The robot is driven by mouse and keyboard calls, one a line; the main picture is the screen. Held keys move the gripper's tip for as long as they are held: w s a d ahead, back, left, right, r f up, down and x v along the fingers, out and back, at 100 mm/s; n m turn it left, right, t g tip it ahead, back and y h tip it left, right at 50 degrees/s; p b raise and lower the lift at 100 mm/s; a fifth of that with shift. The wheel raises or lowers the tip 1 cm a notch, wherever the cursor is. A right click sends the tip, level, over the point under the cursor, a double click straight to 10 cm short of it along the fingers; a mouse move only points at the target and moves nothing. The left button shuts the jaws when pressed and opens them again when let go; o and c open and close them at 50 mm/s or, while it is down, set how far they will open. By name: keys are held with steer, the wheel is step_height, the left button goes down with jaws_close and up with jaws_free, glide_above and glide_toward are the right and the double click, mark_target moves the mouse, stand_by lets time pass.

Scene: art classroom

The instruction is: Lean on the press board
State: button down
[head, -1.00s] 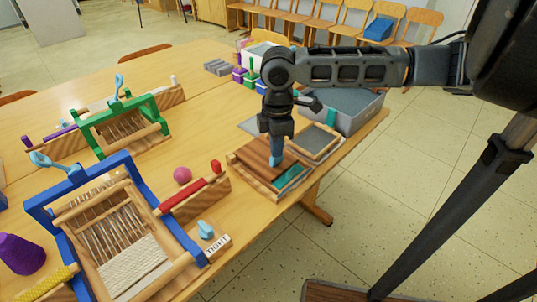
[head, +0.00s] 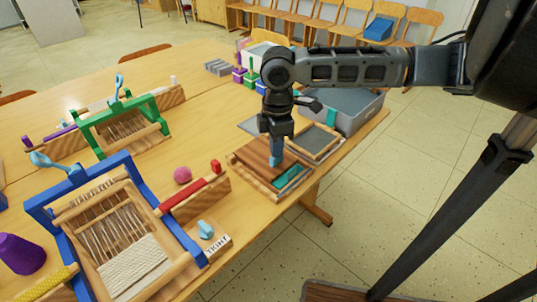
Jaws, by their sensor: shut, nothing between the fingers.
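The press board (head: 254,157) is a brown wooden plate lying in a light wooden frame (head: 285,192) near the table's right edge. A teal sheet (head: 290,177) shows in the frame along the board's front right side. My gripper (head: 276,160) points straight down, shut and empty, with its blue fingertips at the board's right part. The tips appear to touch the board's top. The spot under the fingertips is hidden.
A grey-screened frame (head: 317,141) and a grey bin (head: 350,108) stand just behind. The blue loom (head: 70,190), green loom (head: 120,125), pink ball (head: 182,175) and red-topped wooden block (head: 195,200) are to the left. The table's right edge is close.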

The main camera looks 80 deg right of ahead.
steer(key=shift+f, duration=0.1)
step_height(320, 180, up, 7)
steer(key=p, duration=0.6)
stand_by(0.6)
